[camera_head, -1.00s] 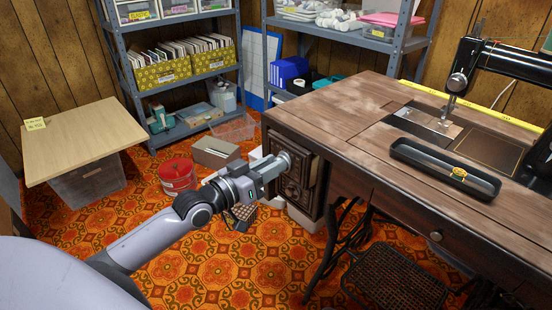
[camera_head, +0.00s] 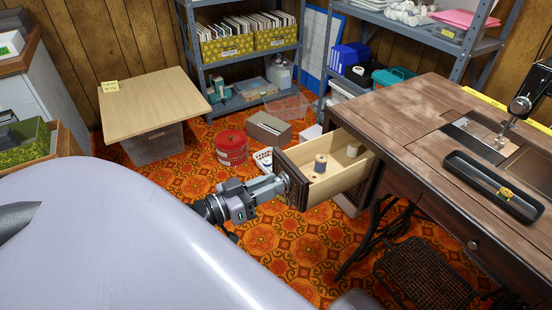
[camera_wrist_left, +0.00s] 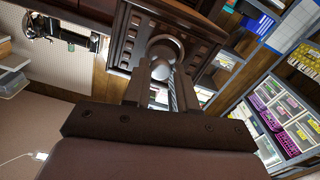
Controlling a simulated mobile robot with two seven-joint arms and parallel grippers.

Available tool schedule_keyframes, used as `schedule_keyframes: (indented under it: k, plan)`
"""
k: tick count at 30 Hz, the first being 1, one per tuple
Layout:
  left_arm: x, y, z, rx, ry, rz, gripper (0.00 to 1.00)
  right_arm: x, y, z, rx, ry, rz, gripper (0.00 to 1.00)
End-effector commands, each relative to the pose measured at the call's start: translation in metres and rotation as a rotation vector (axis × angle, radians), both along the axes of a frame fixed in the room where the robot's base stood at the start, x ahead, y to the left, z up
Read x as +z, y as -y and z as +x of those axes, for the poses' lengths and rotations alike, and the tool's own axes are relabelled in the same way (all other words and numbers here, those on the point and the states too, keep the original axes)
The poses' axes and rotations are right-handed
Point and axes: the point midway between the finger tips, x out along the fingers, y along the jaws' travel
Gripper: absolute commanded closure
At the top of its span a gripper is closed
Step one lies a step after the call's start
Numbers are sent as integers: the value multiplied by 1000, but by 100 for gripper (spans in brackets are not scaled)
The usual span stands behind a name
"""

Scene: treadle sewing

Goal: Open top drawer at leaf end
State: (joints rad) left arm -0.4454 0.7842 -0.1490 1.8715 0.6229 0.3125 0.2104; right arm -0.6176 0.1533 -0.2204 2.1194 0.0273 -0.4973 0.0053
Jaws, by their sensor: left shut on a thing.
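The top drawer (camera_head: 335,177) at the leaf end of the wooden sewing table (camera_head: 425,118) is pulled well out. My left gripper (camera_head: 284,181) is at the drawer's dark carved front. In the left wrist view its two fingers (camera_wrist_left: 166,75) are shut on the round knob (camera_wrist_left: 166,52) of that front. The fingertips are small in the head view. My right gripper does not show.
A black tray (camera_head: 492,187) lies on the tabletop near the sewing machine (camera_head: 530,98). A red tin (camera_head: 231,148), a cardboard box (camera_head: 269,130) and a white basket (camera_head: 263,159) stand on the floor beyond the drawer. Iron treadle legs (camera_head: 380,240) are below the table.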

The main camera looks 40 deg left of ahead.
Motion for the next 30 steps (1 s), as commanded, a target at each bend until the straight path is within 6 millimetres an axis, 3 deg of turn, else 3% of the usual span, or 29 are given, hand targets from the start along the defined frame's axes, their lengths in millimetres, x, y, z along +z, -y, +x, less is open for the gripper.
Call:
schedule_keyframes:
  k: [10,11,12,13,23,30]
  plan:
    - [0,0,-1,-1,1,0,100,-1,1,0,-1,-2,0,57]
    - [0,0,-1,-1,1,0,67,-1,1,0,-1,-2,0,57]
    - [0,0,-1,-1,1,0,54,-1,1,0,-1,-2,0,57]
    - [0,0,-1,-1,1,0,48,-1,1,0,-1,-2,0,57]
    - [0,0,-2,0,0,0,48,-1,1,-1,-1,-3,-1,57]
    - [1,-7,-23,-1,-3,0,48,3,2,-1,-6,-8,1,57]
